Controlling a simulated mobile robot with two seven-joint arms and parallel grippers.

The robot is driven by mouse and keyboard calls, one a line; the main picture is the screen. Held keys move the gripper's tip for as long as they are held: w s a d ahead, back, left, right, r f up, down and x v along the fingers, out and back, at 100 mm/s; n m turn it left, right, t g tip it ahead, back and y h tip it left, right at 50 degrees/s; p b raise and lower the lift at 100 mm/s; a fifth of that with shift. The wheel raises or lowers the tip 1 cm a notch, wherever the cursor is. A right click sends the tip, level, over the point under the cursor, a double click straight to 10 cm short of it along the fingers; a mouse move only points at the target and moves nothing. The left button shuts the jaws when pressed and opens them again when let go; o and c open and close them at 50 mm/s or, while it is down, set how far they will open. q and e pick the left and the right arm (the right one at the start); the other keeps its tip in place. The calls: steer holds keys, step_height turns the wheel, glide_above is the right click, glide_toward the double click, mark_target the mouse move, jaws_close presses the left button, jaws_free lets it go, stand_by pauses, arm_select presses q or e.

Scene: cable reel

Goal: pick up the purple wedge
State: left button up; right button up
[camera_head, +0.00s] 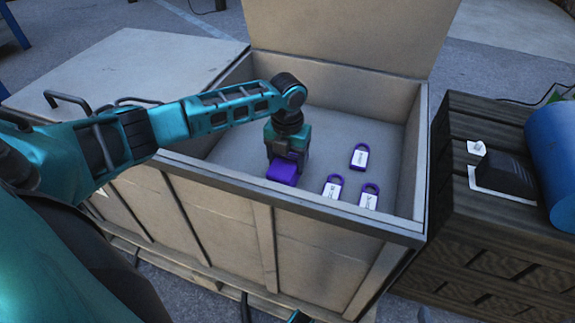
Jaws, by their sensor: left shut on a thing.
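The purple wedge (282,172) is at the lower end of my left gripper (287,158), inside a large open grey crate (235,200). My left gripper points down and is shut on the wedge. Its fingers hide part of the wedge's far side. I cannot tell whether the wedge still touches the crate floor.
Three purple padlocks with white labels lie to the right in the crate; one is the upper padlock (359,156). The crate's raised lid (350,35) stands behind. A dark wooden crate (480,225) at right bears a black object (503,173) and a blue cylinder (556,160).

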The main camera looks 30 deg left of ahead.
mark_target(288, 160)
arm_select(q)
step_height(288, 160, up, 20)
steer(key=p, duration=0.6)
steer(key=shift+r, duration=0.1)
stand_by(0.4)
